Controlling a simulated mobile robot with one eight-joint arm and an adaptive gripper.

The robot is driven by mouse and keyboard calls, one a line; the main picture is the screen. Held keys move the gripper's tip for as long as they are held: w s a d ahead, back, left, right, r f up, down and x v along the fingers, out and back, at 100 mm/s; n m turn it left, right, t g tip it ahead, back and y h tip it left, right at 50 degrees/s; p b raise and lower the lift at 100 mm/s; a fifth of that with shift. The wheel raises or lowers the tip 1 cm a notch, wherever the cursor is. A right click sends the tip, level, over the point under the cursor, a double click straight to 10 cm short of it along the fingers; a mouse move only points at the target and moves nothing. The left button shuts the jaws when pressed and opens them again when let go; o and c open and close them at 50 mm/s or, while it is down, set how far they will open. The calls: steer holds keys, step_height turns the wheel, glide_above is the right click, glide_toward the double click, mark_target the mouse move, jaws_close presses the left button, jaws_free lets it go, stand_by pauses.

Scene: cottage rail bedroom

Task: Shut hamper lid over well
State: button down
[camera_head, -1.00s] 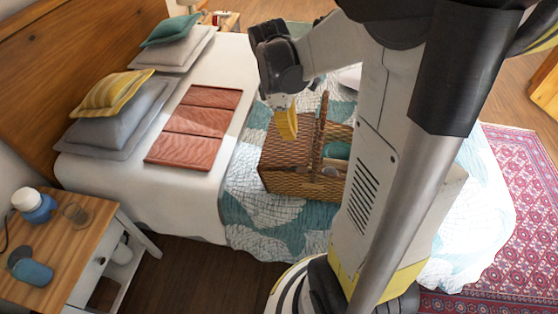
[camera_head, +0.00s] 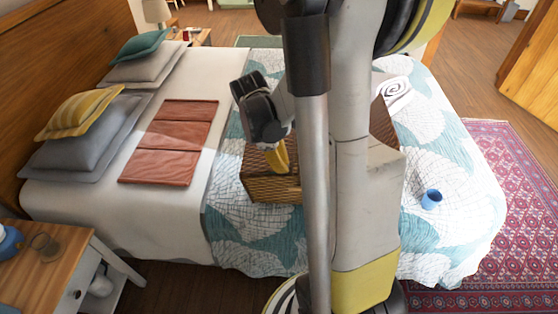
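The wicker hamper (camera_head: 272,189) stands on the patterned quilt in the middle of the bed. My arm and column cover its middle and right side, so its well and handle are hidden. A brown wicker panel (camera_head: 383,127) shows to the right of my column, raised; it looks like a lid standing open, though its join to the hamper is hidden. My gripper (camera_head: 278,158), with yellow fingers pointing down, is over the left part of the hamper. I cannot tell whether it touches the wicker or whether its fingers are open.
A rolled white towel (camera_head: 394,92) and a blue mug (camera_head: 431,199) are on the quilt to the right. A folded rust-red blanket (camera_head: 172,143) and pillows (camera_head: 70,135) lie to the left. A wooden bedside table (camera_head: 50,270) is at lower left.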

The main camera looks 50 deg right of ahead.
steer(key=shift+f, duration=0.2)
steer(key=shift+s+d+f+t+y+b, duration=0.2)
steer(key=shift+f+t+y, duration=0.1)
steer(key=shift+f, duration=0.1)
steer(key=shift+s+d+f+t+y+b, duration=0.1)
steer(key=shift+s+f+t+y+b, duration=0.1)
steer(key=shift+f+t, duration=0.15)
steer(key=shift+w, duration=0.1)
steer(key=shift+w+a+r+p, duration=0.1)
steer(key=shift+r+p, duration=0.2)
step_height(320, 180, up, 13)
steer(key=w+a+p, duration=0.1)
steer(key=p, duration=0.5)
steer(key=shift+w+a, duration=0.35)
steer(key=shift+w, duration=0.05)
